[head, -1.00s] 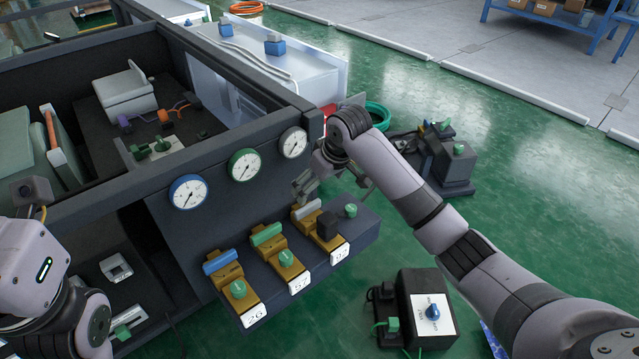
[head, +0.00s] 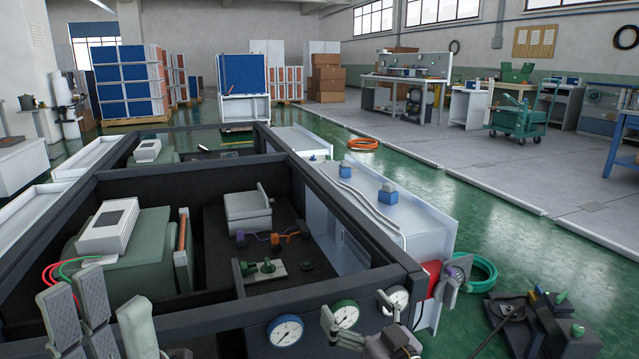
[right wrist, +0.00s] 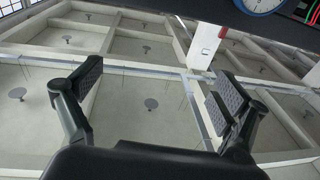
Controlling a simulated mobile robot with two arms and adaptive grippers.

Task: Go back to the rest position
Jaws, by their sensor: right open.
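My left gripper (head: 112,315) is at the bottom left of the head view, fingers pointing up. Its fingers look spread, with nothing between them. My right gripper (head: 358,312) is at the bottom centre-right, in front of the dials at the near edge of the dark-framed box (head: 190,323). In the right wrist view its fingers (right wrist: 155,95) are wide apart and empty, with the ceiling behind them. The dials are a blue-rimmed one (head: 285,330), a green-rimmed one (head: 345,314) and a grey-rimmed one (head: 396,300). The panel below them is out of view.
A green hose coil (head: 478,272) and dark devices (head: 530,322) lie on the floor at right. A green cart (head: 520,120) and workbench (head: 405,85) stand farther back.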

